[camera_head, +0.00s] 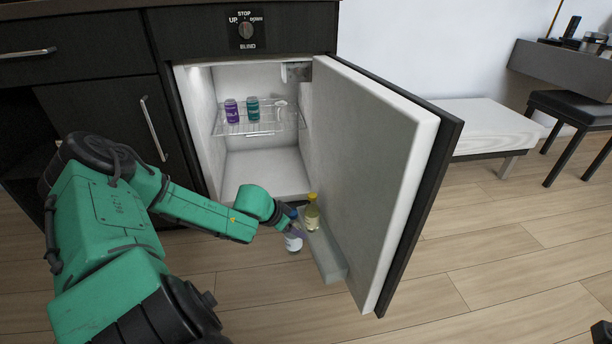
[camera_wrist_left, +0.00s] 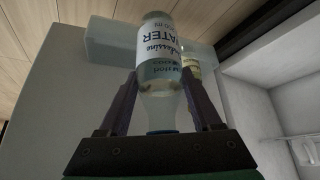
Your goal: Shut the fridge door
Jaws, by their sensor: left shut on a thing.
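The fridge door (camera_head: 375,165) stands wide open, hinged on the right of the lit fridge (camera_head: 265,175). Its white inner side has a low shelf (camera_head: 325,258) with a yellowish bottle (camera_head: 312,212) on it. My left gripper (camera_head: 291,229) is beside this shelf, shut on a clear water bottle (camera_head: 293,243) with a white label. In the left wrist view the water bottle (camera_wrist_left: 160,45) sits between the two fingers, with the door shelf (camera_wrist_left: 110,45) behind it. I cannot tell whether the bottle touches the shelf. My right gripper is not clearly seen.
A purple can (camera_head: 231,111) and a teal can (camera_head: 252,108) stand on the wire rack inside the fridge. Dark cabinets lie to the left. A bench (camera_head: 485,125) stands behind the door.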

